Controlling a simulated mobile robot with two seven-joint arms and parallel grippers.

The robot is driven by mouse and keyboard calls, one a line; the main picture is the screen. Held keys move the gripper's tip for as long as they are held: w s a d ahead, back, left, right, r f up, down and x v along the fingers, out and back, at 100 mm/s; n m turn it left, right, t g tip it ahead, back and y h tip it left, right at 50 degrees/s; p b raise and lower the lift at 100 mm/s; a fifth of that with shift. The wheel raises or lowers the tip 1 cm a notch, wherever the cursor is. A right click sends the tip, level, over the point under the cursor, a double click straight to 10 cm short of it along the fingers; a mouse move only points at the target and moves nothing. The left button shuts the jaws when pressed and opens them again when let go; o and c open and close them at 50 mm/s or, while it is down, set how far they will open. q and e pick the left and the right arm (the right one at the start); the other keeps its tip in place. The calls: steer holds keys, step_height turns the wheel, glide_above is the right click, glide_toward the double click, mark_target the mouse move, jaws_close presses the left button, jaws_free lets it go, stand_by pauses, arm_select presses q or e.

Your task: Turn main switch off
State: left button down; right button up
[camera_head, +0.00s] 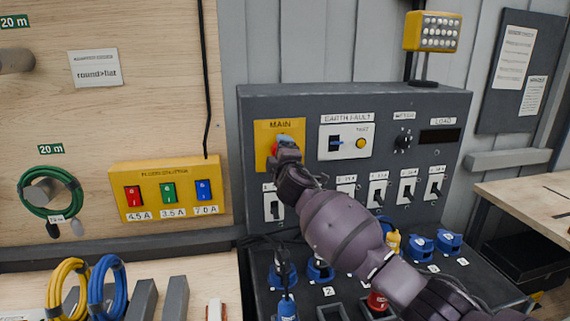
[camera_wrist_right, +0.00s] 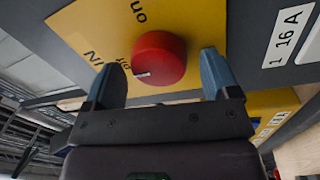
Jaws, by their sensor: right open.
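The main switch is a red round knob with a short white mark. In the right wrist view the red knob (camera_wrist_right: 158,59) sits on a yellow plate (camera_wrist_right: 100,35). In the head view the yellow MAIN plate (camera_head: 264,130) is at the upper left of the dark panel, with the knob mostly hidden behind my gripper. My right gripper (camera_wrist_right: 160,75) is open, with one finger on either side of the knob. I cannot tell whether the fingers touch it. It also shows in the head view (camera_head: 286,148). My left gripper is not in view.
The dark panel (camera_head: 450,115) also holds an earth fault unit (camera_head: 346,141), a small dial (camera_head: 403,139) and a row of breakers (camera_head: 408,190). Blue sockets (camera_head: 420,245) lie below. A yellow splitter box (camera_head: 170,188) hangs on the wooden wall at left.

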steer(key=v, duration=1)
steer(key=shift+s+b, duration=0.2)
steer(key=shift+b, duration=0.25)
steer(key=shift+d+f, duration=0.1)
steer(key=s+d+f+m+g+h, duration=0.2)
steer(key=s+d+f+m+g, duration=0.3)
steer(key=s+d+f, duration=0.5)
steer(key=s+d+f+m+g+h, duration=0.2)
steer(key=s+d+f+m, duration=0.4)
steer(key=s+f, duration=0.45)
steer(key=s+d+f+m+g, duration=0.2)
steer(key=s+d+f+g, duration=0.1)
steer(key=s, duration=0.6)
steer(key=s+d+f+m+g, duration=0.2)
steer(key=s+d+f+m, duration=0.15)
steer(key=s, duration=0.55)
steer(key=s+d+f+m+g, duration=0.2)
steer(key=s+d+g, duration=0.15)
steer(key=s, duration=0.45)
steer(key=w+f+n+t+b, duration=0.1)
steer(key=w+f+t, duration=0.6)
steer(key=f, duration=0.5)
steer(key=shift+t, duration=0.75)
steer(key=shift+w, duration=0.1)
